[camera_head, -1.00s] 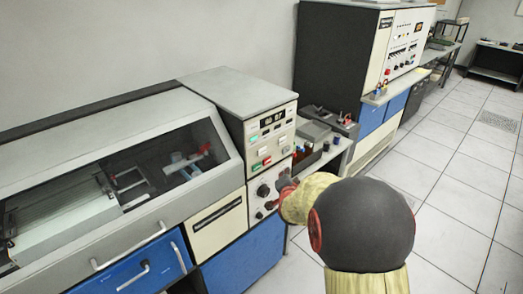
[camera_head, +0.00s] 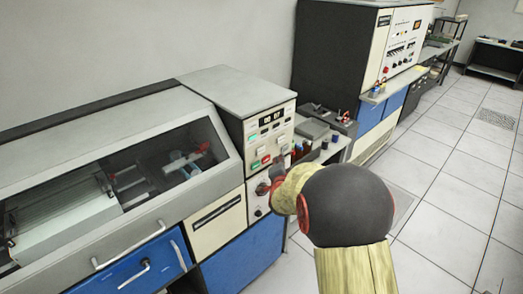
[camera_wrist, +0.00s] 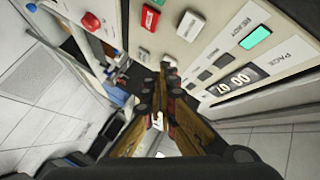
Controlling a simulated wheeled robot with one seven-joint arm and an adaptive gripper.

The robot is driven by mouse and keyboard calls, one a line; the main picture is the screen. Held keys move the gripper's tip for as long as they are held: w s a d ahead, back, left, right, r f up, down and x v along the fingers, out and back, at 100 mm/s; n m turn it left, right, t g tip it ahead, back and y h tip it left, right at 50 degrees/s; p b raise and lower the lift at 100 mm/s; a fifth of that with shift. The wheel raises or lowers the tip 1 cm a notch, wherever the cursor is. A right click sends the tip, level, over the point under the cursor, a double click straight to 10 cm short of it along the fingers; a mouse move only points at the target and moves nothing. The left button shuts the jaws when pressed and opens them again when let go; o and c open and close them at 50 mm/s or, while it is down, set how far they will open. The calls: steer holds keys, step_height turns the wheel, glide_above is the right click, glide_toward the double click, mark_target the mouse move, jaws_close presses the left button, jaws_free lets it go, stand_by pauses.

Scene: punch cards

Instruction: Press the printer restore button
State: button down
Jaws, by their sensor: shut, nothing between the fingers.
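The printer's control panel (camera_head: 268,137) is on the front of the grey-topped cabinet. It has a lit green button (camera_wrist: 256,37) by a READY label, a white button (camera_wrist: 190,25), a red button (camera_wrist: 150,18) and a pale button (camera_wrist: 143,54). The counter display (camera_wrist: 237,80) also shows in the wrist view. I cannot read which button is labelled restore. My gripper (camera_wrist: 169,72) is shut and empty, its fingertips close to the panel near several small dark buttons. Whether they touch it I cannot tell. In the head view my arm partly hides the gripper.
Below the panel are dark knobs (camera_head: 259,211). To the right, a low shelf holds bottles and a grey box (camera_head: 311,130). A taller cabinet (camera_head: 402,45) stands behind. The tiled floor (camera_head: 455,185) at right is clear.

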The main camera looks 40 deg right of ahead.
mark_target(261, 150)
steer(key=shift+w+a, duration=0.15)
steer(key=shift+w, duration=1.25)
steer(key=shift+w+a, duration=0.1)
steer(key=shift+w, duration=1.25)
steer(key=shift+w+b, duration=0.15)
steer(key=shift+b, duration=0.15)
steer(key=shift+w, duration=0.3)
steer(key=shift+w+b, duration=0.4)
steer(key=shift+b, duration=0.05)
steer(key=shift+s, duration=0.1)
steer(key=shift+s+b, duration=0.5)
steer(key=shift+s, duration=0.25)
